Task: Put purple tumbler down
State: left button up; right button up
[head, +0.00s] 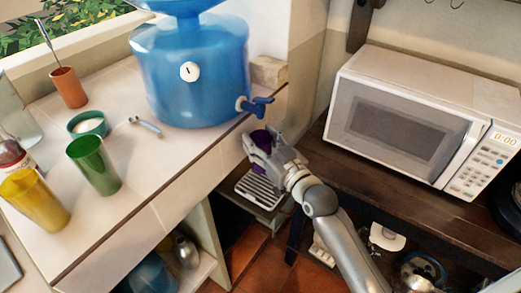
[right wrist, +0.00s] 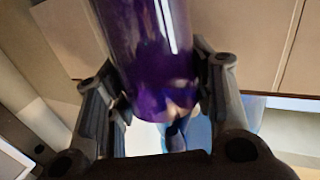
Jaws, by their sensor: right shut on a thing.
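The purple tumbler (head: 261,138) is mostly hidden by my right gripper (head: 264,150) in the head view, just below the blue tap (head: 255,105) of the water jug. In the right wrist view the tumbler (right wrist: 148,50) is glossy, dark purple and fills the space between the two fingers, which are shut on it. It is held up in front of the counter edge, above a slatted tray (head: 259,191). Whether anything is in the tumbler cannot be seen. My left gripper is not in view.
The tiled counter (head: 165,160) holds a large blue water jug (head: 190,70), a green tumbler (head: 93,165), a yellow tumbler (head: 35,200), a teal bowl (head: 88,125) and a terracotta pot (head: 69,88). A white microwave (head: 420,120) stands on a dark wooden shelf (head: 340,165) at the right.

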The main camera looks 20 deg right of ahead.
jog(key=shift+w+f, duration=0.2)
notch_tip(320, 180, down, 3)
jog(key=shift+w+f, duration=0.15)
jog(key=shift+f, duration=0.2)
jog(key=o, duration=1.5)
